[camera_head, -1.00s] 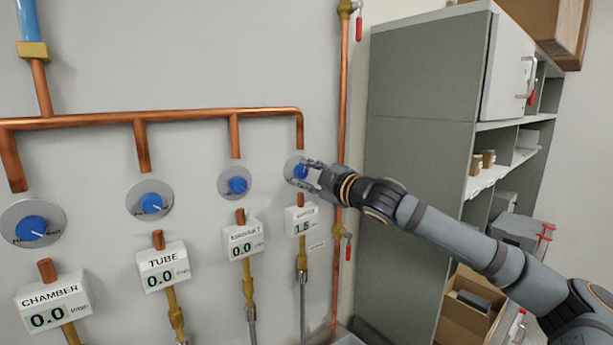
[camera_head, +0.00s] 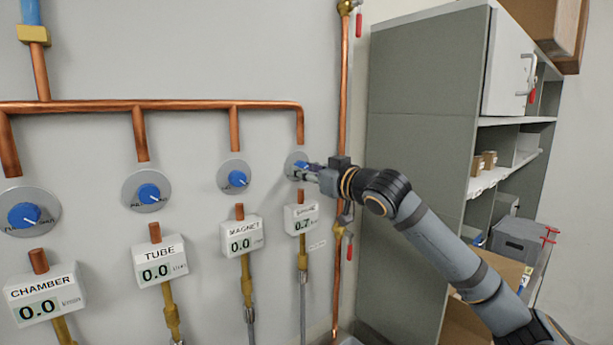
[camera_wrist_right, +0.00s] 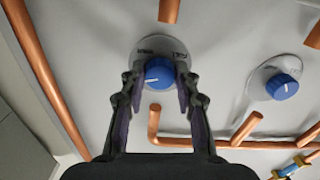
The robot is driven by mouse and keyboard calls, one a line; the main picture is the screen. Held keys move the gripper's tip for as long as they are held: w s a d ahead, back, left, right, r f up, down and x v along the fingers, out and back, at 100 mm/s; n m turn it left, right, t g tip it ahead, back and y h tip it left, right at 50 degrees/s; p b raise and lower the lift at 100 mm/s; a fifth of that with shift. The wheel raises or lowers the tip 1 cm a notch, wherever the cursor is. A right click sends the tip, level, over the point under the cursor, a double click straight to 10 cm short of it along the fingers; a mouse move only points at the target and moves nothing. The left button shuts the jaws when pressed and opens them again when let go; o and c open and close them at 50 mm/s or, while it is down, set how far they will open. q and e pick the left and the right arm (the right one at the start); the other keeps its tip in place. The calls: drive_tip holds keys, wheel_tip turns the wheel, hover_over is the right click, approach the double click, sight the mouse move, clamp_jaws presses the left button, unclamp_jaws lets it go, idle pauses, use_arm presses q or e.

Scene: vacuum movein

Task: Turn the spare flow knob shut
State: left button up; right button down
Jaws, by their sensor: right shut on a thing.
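The spare flow knob (camera_head: 301,165) is a blue knob on a round grey plate, the rightmost of the row on the wall. It also shows in the right wrist view (camera_wrist_right: 159,73), with a white pointer line. My right gripper (camera_head: 304,171) is shut on this knob, one finger on each side. In the right wrist view the fingers (camera_wrist_right: 158,88) flank the knob. The spare display (camera_head: 301,219) below it reads about 0.7; its label is hard to read. My left gripper is not in view.
The magnet knob (camera_head: 234,176), tube knob (camera_head: 149,194) and chamber knob (camera_head: 24,216) sit to the left; their displays read 0.0. A grey cabinet (camera_head: 415,140) stands further right.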

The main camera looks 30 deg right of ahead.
drive_tip(key=m+b, duration=0.2)
drive_tip(key=m, duration=0.4)
drive_tip(key=m+b, duration=0.3)
drive_tip(key=m, duration=0.3)
drive_tip(key=shift+a+f, duration=0.15)
drive_tip(key=shift+m, duration=0.3)
drive_tip(key=c, duration=1)
unclamp_jaws()
drive_tip(key=shift+r, duration=0.2)
